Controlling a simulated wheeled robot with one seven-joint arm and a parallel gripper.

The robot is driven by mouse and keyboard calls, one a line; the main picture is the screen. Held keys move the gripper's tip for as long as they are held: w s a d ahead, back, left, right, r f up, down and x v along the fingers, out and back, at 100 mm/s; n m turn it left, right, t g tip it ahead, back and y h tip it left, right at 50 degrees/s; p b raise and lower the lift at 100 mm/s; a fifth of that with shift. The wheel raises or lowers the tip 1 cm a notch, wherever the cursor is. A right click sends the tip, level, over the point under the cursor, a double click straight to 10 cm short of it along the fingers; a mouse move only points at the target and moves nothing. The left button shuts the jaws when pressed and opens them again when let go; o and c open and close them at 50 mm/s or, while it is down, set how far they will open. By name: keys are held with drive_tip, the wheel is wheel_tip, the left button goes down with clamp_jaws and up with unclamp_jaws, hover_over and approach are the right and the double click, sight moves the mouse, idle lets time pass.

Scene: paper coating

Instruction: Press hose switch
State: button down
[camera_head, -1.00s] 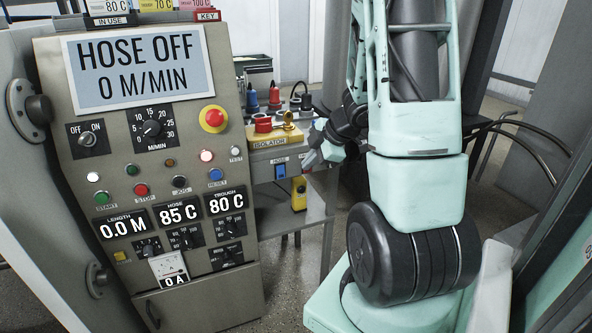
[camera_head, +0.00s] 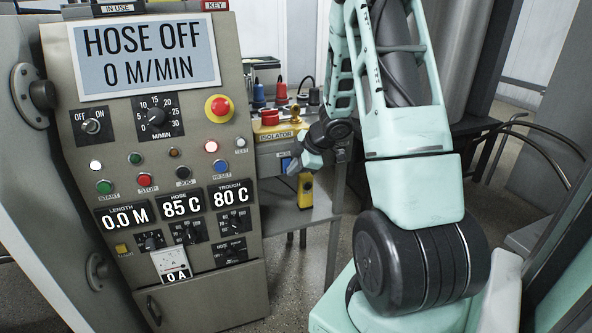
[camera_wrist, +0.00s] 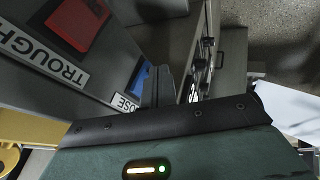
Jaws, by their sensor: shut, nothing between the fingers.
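The blue hose switch (camera_head: 286,165) sits on the front of the small panel below the yellow isolator plate, partly hidden by my gripper. In the wrist view the blue switch (camera_wrist: 140,82) shows beside a partly covered HOSE label (camera_wrist: 125,104). My gripper (camera_head: 299,166) is shut and empty, close to the switch at its right side in the head view. I cannot tell whether it touches. The large display (camera_head: 148,55) reads HOSE OFF, 0 M/MIN.
A red switch (camera_wrist: 79,22) with a TROUGH label is near the blue one. The control cabinet (camera_head: 150,245) stands at left. A yellow device (camera_head: 305,191) hangs below the switch panel. A red isolator knob (camera_head: 269,118) sits above.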

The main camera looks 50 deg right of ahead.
drive_tip(key=shift+w+d+f+p, duration=0.1)
drive_tip(key=shift+w+p, duration=0.15)
drive_tip(key=shift+p, duration=0.15)
